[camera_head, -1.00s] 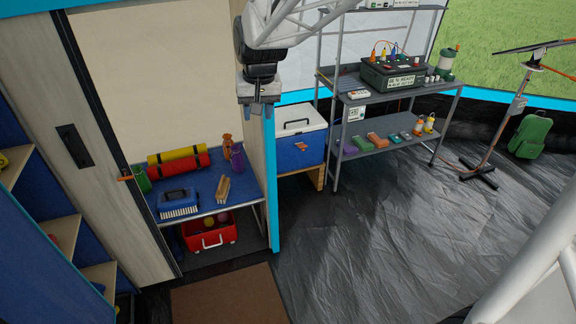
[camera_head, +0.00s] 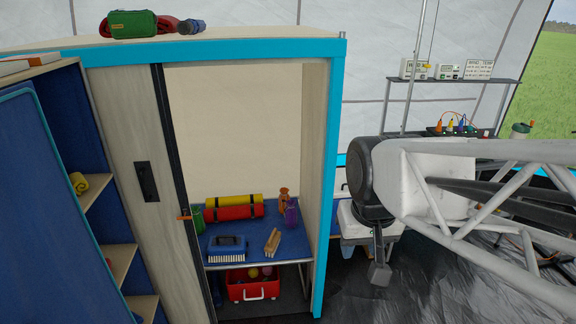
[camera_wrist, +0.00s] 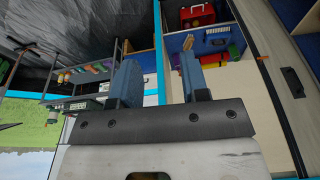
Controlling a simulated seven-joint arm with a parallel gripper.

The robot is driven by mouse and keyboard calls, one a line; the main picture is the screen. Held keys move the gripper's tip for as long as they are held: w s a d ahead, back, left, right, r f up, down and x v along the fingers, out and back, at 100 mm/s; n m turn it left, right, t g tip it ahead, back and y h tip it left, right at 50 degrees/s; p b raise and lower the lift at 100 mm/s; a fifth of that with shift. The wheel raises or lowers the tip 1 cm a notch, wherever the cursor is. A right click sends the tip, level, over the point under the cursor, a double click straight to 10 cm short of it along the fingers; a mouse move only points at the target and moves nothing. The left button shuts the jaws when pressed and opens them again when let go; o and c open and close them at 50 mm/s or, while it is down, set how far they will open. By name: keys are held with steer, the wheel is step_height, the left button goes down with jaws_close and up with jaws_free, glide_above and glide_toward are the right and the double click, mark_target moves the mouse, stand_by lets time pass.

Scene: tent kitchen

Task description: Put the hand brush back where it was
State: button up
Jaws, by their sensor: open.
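A wooden brush with pale bristles (camera_head: 273,241) lies at a slant on the blue shelf (camera_head: 288,257) inside the open cabinet. Left of it, apart, sits a blue handled item with white bristles (camera_head: 227,249). I cannot tell for certain which of the two is the hand brush. My gripper (camera_head: 379,265) is outside the cabinet, to the right of its blue-edged side in the head view. In the wrist view my gripper (camera_wrist: 161,82) is open, with nothing between its fingers. The wooden brush (camera_wrist: 188,46) shows there beyond the right finger, partly hidden.
Red and yellow rolls (camera_head: 234,207), a purple bottle (camera_head: 291,213) and a brown bottle stand behind the brushes. A red bin (camera_head: 252,285) is below the shelf. The sliding door (camera_head: 140,190) covers the cabinet's left part. A metal rack (camera_head: 455,80) stands at the right.

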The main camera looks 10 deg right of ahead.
steer(key=s, duration=0.2)
steer(key=s+f, duration=0.1)
steer(key=s, duration=0.2)
steer(key=shift+s+d+f, duration=0.15)
steer(key=shift+s+f, duration=0.15)
steer(key=shift+f, duration=0.1)
steer(key=shift+w+r, duration=0.1)
steer(key=shift+w, duration=0.05)
steer(key=shift+c, duration=0.3)
stand_by(0.8)
